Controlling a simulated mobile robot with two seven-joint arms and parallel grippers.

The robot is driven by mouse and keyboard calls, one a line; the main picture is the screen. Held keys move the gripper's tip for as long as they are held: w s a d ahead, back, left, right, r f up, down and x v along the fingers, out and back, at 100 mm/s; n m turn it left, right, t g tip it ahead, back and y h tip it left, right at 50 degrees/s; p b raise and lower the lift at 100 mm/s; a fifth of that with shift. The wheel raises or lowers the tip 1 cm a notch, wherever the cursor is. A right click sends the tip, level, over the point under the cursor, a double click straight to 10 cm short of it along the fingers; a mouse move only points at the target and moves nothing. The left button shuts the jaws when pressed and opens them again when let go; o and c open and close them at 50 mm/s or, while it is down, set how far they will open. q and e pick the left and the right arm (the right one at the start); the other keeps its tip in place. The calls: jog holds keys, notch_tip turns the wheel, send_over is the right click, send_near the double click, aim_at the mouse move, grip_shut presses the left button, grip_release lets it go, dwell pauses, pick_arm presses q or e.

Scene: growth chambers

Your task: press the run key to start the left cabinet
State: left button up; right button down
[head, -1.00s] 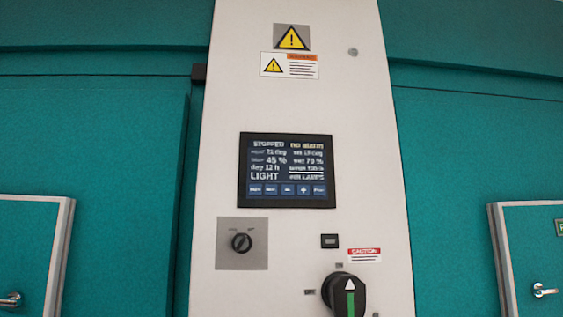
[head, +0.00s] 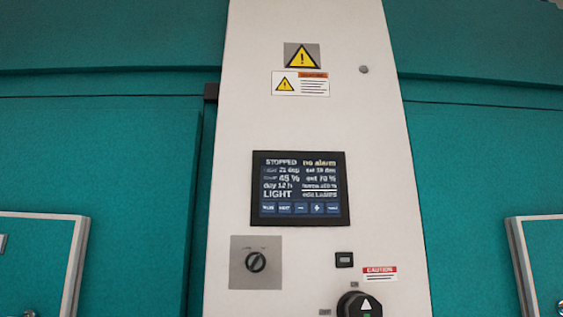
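A dark touch screen (head: 300,188) is set in the white control panel (head: 235,130) between two teal cabinet fronts. Its text reads STOPPED and "no alarm", with LIGHT lower down. A row of blue keys runs along its bottom edge. The leftmost one, the run key (head: 268,208), appears to read RUN, in small blurred letters. The left cabinet (head: 100,150) fills the left side of the head view. Neither of my grippers is in view.
Below the screen are a small rotary switch (head: 256,262) on a grey plate, a small black rectangular part (head: 344,260) and a large black rotary handle (head: 360,304), cut by the lower edge. Warning labels (head: 300,83) sit above. Nothing stands in front of the screen.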

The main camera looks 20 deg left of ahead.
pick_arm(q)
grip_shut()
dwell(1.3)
